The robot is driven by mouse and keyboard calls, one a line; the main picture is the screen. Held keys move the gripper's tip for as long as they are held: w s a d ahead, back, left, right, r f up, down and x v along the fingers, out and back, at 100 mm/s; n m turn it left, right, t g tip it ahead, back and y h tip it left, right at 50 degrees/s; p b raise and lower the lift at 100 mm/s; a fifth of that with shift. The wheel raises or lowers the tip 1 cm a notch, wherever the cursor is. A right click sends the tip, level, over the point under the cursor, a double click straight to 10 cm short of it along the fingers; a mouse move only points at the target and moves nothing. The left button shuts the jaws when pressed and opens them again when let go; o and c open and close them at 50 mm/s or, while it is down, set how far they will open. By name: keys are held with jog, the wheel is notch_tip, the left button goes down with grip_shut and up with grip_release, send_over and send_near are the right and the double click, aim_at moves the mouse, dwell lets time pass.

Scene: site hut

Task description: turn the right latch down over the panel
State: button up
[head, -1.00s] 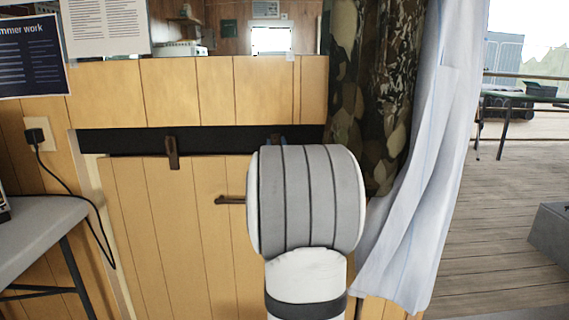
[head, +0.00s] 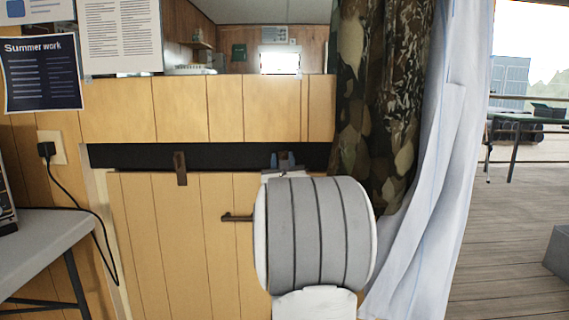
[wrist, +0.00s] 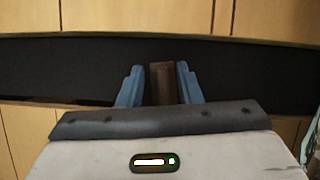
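The right latch is a dark brown bar (wrist: 162,82), upright in the wrist view in front of the dark slot. My gripper's blue fingers (wrist: 160,84) stand on either side of it with narrow gaps, so they look open around it. Its lower end is hidden behind my gripper body. In the head view my gripper (head: 284,160) is at the slot's right part, mostly hidden by my arm. The wooden panel (head: 180,250) stands below the slot. The left latch (head: 180,168) hangs upright across the panel's top edge.
A dark handle (head: 237,217) sticks out from the panel, left of my arm. A camouflage curtain (head: 375,110) and a pale curtain (head: 430,180) hang close on the right. A grey table (head: 45,230) stands at the left, with a cable (head: 75,200) on the wall.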

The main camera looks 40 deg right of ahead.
jog(key=shift+f, duration=0.15)
jog(key=p+v, duration=0.1)
jog(key=v, duration=0.6)
jog(key=shift+s+a, duration=0.15)
jog(key=shift+s, duration=0.2)
jog(key=shift+c, duration=0.2)
